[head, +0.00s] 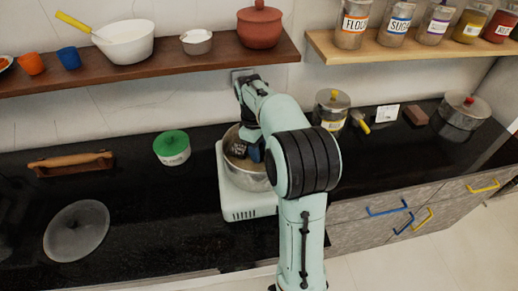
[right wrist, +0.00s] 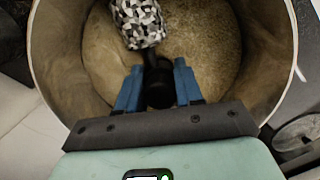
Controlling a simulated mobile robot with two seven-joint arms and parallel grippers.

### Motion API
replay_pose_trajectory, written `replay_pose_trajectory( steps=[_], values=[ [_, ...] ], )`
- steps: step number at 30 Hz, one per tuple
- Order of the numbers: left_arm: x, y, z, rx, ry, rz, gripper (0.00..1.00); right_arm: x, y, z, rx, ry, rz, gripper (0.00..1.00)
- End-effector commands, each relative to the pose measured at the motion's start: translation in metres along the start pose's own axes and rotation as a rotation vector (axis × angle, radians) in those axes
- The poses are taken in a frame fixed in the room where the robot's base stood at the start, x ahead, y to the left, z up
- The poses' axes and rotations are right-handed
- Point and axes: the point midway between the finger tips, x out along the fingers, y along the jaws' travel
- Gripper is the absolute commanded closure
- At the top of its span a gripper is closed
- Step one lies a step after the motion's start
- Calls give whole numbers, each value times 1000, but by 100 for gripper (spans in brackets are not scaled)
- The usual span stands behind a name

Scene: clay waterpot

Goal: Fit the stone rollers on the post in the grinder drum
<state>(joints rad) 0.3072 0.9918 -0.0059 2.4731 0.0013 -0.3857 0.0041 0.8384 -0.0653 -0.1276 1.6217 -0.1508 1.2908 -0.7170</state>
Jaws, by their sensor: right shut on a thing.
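The grinder drum (head: 234,172) is a metal bowl on a white base (head: 250,209) on the counter; its wall (right wrist: 62,60) surrounds the jaws in the right wrist view. The stone rollers show as a black-and-white speckled roller (right wrist: 138,22) on a black axle piece (right wrist: 158,86), inside the drum's outline; in the head view they are a dark speckled patch (head: 238,148). My right gripper (right wrist: 158,80) is shut on the black piece, blue fingers on either side; it also shows in the head view (head: 252,153). A second roller and the post cannot be made out. My left gripper is out of view.
A green-lidded tub (head: 172,148), a rolling pin (head: 70,160) and a round translucent lid (head: 76,231) lie to the left. A jar (head: 331,110) and a lidded pot (head: 464,111) stand to the right. Two loaded shelves hang above. The counter between tub and lid is clear.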

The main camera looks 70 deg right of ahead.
Motion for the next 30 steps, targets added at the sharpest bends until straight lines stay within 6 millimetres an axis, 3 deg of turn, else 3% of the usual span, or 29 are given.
replay_pose_trajectory(
  steps=[27,28,30],
  values=[
    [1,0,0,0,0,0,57,4,1,-1,1,3,3,100],
    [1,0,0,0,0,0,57,4,1,-1,1,3,3,55],
    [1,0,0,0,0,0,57,4,1,-1,1,2,2,35]
  ],
)
